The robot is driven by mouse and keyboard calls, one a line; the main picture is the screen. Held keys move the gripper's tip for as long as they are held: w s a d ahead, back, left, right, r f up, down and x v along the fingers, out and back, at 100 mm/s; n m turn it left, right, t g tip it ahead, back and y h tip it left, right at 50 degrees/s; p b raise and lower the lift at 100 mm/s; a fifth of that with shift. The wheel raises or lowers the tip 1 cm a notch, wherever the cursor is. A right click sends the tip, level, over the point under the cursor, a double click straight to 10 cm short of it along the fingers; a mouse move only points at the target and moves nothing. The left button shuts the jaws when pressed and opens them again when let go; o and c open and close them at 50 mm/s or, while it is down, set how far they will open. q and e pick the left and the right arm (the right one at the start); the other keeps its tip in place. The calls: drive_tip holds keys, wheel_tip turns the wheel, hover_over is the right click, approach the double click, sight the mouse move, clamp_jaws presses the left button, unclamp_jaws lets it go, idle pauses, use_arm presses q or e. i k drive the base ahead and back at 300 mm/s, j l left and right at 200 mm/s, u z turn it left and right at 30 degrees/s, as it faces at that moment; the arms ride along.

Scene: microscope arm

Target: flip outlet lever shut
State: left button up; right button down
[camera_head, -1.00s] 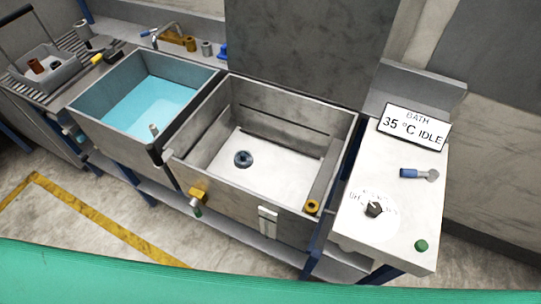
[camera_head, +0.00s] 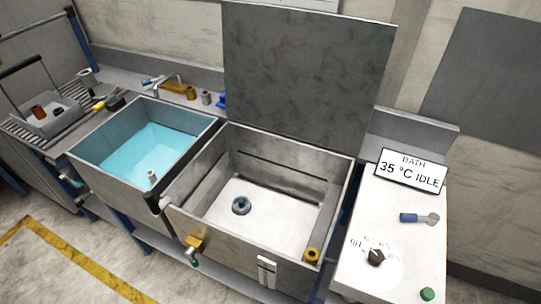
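A brass-yellow outlet valve (camera_head: 195,243) sits low on the front wall of the right-hand metal bath (camera_head: 226,239). A small lever with a green end (camera_head: 195,263) hangs below it, pointing down. The lever is small in the picture, and I cannot tell its exact setting. The bath is open, with a dark round drain fitting (camera_head: 241,205) on its pale floor and no clear sign of water. Neither of my grippers is in view.
A basin of blue water (camera_head: 150,150) stands left of the bath. A control panel (camera_head: 390,278) at right carries a blue-handled lever (camera_head: 410,218), a black knob (camera_head: 376,257), a green button (camera_head: 427,294) and a sign (camera_head: 410,172) reading "BATH 35 °C IDLE". Floor at front left is clear.

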sight(433, 219)
drive_tip(key=l+z, duration=0.1)
drive_tip(key=z, duration=0.35)
drive_tip(key=i+z, duration=0.1)
drive_tip(key=z, duration=0.35)
drive_tip(key=i+z, duration=0.1)
drive_tip(key=z, duration=0.3)
drive_tip(key=l+u, duration=0.3)
drive_tip(key=k, duration=0.05)
